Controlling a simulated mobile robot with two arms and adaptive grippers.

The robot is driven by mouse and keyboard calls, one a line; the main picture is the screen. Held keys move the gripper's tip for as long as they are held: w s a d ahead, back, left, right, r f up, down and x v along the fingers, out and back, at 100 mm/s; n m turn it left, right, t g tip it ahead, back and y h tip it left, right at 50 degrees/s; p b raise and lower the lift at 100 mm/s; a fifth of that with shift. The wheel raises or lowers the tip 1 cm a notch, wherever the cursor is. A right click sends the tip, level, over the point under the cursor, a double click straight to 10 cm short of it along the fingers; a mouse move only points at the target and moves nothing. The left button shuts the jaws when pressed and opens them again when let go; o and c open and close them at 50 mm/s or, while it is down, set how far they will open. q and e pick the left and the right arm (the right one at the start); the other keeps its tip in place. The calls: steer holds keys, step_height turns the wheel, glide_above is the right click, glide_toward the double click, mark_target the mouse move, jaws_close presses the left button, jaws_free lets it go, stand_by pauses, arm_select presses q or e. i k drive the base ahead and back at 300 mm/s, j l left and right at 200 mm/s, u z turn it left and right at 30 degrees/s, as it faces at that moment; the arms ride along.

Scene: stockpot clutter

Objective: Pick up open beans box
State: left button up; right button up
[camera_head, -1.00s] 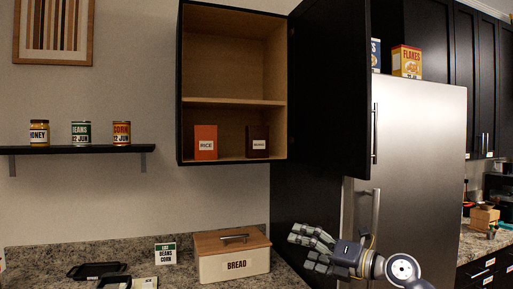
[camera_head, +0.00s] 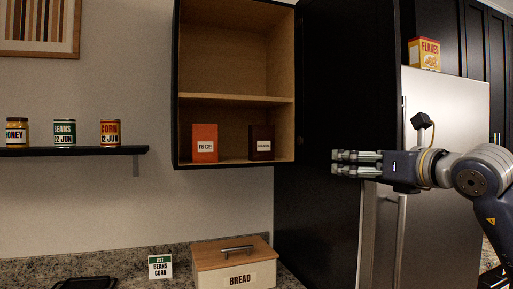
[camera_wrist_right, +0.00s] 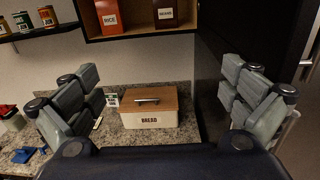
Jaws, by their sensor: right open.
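A dark brown box (camera_head: 262,143) with a white label stands on the lower shelf of the open cabinet, at the right; the label looks like it reads beans. It also shows at the top of the right wrist view (camera_wrist_right: 165,12). My right gripper (camera_head: 334,164) is in front of the open cabinet door and the fridge, pointing left, to the right of the box and apart from it. In the right wrist view its fingers (camera_wrist_right: 160,98) are spread wide with nothing between them. My left gripper is not in view.
An orange rice box (camera_head: 205,143) stands left of the brown box. The open cabinet door (camera_head: 335,100) stands at the right. A wall shelf (camera_head: 70,151) holds a honey jar and beans and corn cans.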

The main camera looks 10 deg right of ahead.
mark_target(261, 137)
steer(key=i+j, duration=0.1)
steer(key=i, duration=0.45)
steer(key=i+j, duration=0.1)
steer(key=i, duration=0.4)
steer(key=i+j, duration=0.15)
steer(key=i, duration=0.4)
